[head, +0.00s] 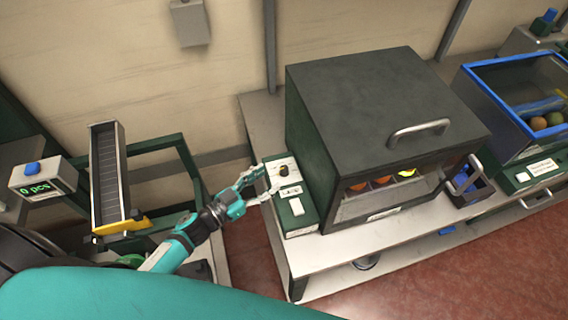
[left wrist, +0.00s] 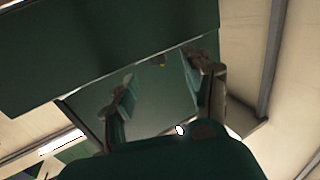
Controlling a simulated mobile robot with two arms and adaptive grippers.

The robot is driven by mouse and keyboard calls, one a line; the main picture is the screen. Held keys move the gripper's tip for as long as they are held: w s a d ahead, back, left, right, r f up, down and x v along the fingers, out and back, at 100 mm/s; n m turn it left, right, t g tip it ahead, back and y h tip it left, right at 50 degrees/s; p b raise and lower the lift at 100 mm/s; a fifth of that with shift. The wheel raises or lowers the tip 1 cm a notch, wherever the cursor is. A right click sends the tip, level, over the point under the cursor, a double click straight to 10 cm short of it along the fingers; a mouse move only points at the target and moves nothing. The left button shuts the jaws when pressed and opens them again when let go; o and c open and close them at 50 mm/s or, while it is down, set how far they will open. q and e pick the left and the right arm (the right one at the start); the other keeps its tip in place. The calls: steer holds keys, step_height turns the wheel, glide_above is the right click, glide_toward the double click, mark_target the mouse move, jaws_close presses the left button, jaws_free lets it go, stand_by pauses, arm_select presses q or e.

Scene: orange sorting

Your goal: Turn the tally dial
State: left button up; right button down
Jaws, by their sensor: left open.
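My right gripper is out of view.
The dark cabinet (head: 375,110) with a handle and a lit window showing oranges stands right of the control box. A display reading 0 pcs (head: 40,189) with a blue button and a tilted chute (head: 108,175) are at left. A blue-rimmed bin (head: 480,85) holds fruit.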

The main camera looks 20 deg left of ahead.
mark_target(282, 170)
arm_select(q)
steer(key=x, duration=0.3)
steer(key=shift+w+d+r, duration=0.25)
steer(key=shift+d, duration=0.05)
steer(key=shift+p+x, duration=0.4)
steer(key=shift+x, duration=0.65)
steer(key=shift+w+d+f, duration=0.2)
steer(key=shift+w, duration=0.2)
steer(key=c, duration=0.4)
jaws_close()
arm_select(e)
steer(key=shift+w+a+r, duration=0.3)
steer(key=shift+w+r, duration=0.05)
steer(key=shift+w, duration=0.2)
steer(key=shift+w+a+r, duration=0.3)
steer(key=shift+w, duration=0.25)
